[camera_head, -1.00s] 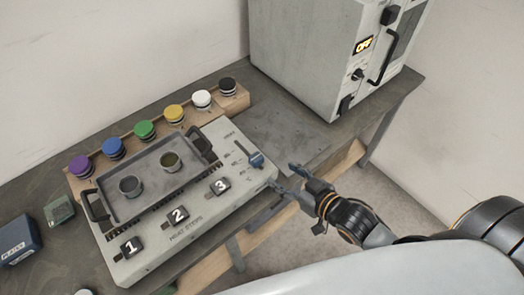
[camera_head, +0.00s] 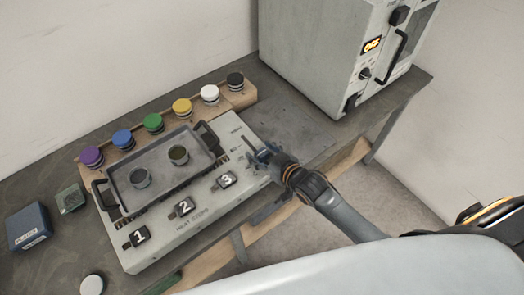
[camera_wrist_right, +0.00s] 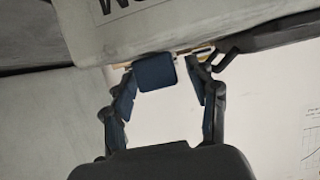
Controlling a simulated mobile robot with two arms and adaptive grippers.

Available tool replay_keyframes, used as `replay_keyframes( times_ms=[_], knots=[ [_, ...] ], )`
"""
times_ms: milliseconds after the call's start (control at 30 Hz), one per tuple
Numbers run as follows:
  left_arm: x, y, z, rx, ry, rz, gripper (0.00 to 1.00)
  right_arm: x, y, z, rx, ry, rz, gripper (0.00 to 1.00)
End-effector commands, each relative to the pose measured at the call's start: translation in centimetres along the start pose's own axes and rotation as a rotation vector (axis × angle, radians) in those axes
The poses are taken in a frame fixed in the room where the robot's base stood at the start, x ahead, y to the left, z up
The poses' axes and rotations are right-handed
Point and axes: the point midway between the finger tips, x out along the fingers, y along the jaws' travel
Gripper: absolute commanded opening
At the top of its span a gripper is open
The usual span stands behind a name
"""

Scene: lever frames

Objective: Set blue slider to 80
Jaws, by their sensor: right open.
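The blue slider knob (camera_wrist_right: 155,72) shows in the right wrist view between the two dark fingers of my right gripper (camera_wrist_right: 162,92). The gripper is open, with a gap visible on each side of the knob. In the head view my right gripper (camera_head: 265,158) is at the right end of the grey heater box (camera_head: 205,208), over the slider's track, and largely hides the knob. The slider's scale marks are too small to read. My left gripper is not in view.
A tray (camera_head: 162,165) with two small cups sits on the heater box, behind numbered switches. Several coloured jars stand in a wooden rack (camera_head: 135,147) behind. A grey oven (camera_head: 315,50) reading OFF stands at the back right. Bare tabletop (camera_head: 295,125) lies before it.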

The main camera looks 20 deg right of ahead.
Motion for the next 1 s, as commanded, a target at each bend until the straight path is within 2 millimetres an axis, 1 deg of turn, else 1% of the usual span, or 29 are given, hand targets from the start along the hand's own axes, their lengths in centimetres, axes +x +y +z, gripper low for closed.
replay_keyframes(
  times_ms=[133,167,200,267,300,367,400,433,567,633,833,900,1000],
  knots=[
    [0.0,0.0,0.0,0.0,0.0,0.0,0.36,0.0,0.0,0.0,0.0,0.0,0.0,0.58],
    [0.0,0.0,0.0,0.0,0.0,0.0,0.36,0.0,0.0,0.0,0.0,0.0,0.0,0.54],
    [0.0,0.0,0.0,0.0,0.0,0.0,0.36,0.0,0.0,0.0,0.0,0.0,0.0,0.46],
    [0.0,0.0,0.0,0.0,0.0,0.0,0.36,0.0,0.0,0.0,0.0,0.0,0.0,0.34],
    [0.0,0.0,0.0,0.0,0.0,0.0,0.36,0.0,0.0,0.0,0.0,-0.001,0.0,0.26],
    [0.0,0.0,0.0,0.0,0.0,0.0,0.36,0.0,0.0,0.0,0.0,-0.001,0.0,0.14],
    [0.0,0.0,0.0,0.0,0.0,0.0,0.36,0.0,0.0,0.0,0.0,-0.001,0.0,0.06],
    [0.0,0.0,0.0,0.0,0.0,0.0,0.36,0.0,0.0,0.1,0.0,-0.001,0.0,0.0],
    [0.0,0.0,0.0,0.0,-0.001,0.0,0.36,0.0,0.0,0.1,0.0,-0.001,0.0,0.0],
    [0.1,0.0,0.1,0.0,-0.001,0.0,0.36,0.3,0.0,-0.1,0.0,0.001,0.0,0.0],
    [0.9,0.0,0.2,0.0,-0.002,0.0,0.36,3.2,0.0,-1.1,0.0,0.001,0.001,0.0],
    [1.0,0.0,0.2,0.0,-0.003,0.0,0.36,3.8,0.0,-1.4,0.0,0.0,0.0,0.0],
    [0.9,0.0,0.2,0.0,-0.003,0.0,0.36,3.9,0.0,-1.5,0.0,-0.002,0.0,0.0]
  ],
)
